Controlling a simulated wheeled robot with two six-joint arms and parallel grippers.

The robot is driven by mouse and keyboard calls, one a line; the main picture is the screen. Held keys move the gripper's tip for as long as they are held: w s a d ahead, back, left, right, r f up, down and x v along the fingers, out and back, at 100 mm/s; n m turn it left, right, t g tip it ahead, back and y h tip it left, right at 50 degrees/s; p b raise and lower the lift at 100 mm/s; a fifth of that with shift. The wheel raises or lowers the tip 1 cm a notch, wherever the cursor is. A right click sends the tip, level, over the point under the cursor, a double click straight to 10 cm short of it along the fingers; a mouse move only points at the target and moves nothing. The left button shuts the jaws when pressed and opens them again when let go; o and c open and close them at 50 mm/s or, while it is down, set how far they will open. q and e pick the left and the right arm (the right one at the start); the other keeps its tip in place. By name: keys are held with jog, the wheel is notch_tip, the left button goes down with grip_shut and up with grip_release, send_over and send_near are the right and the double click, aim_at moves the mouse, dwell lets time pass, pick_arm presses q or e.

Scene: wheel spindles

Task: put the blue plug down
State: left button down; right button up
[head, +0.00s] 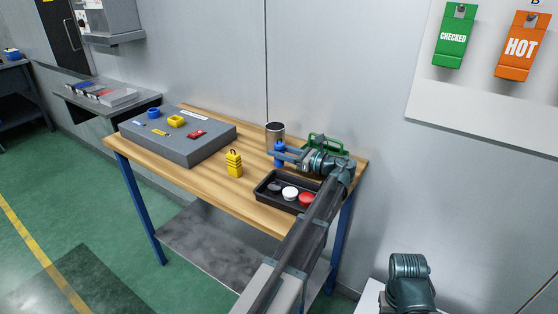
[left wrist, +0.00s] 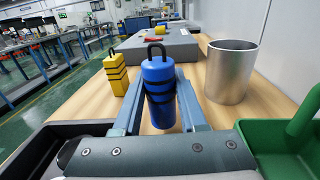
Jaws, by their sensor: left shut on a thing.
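The blue plug (head: 279,148) is upright, with dark bands and a dark loop on top. My left gripper (head: 283,154) is shut on it, and in the left wrist view the fingers press both sides of the plug (left wrist: 158,75). Whether its base touches the wooden table (head: 210,180) I cannot tell. A yellow plug (head: 234,164) of like shape stands on the table to its left; it also shows in the left wrist view (left wrist: 115,75). My right gripper is not in view.
A metal cup (head: 275,131) stands close behind the blue plug. A black tray (head: 262,194) with round pieces lies in front, a green bin (head: 326,141) to the right. A grey block (head: 190,150) with small parts fills the table's left. Bare wood lies around the yellow plug.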

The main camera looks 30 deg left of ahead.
pick_arm(q)
jog(key=shift+f+b, duration=0.6)
jog(key=shift+f, duration=0.5)
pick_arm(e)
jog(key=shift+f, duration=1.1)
pick_arm(q)
jog(key=shift+f, duration=0.1)
jog(key=shift+f, duration=0.15)
jog(key=shift+c, duration=2.3)
grip_release()
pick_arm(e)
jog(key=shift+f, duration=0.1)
pick_arm(q)
jog(key=shift+r, duration=0.25)
jog(key=shift+d, duration=0.2)
jog(key=d, duration=1.1)
jog(key=shift+d, duration=0.3)
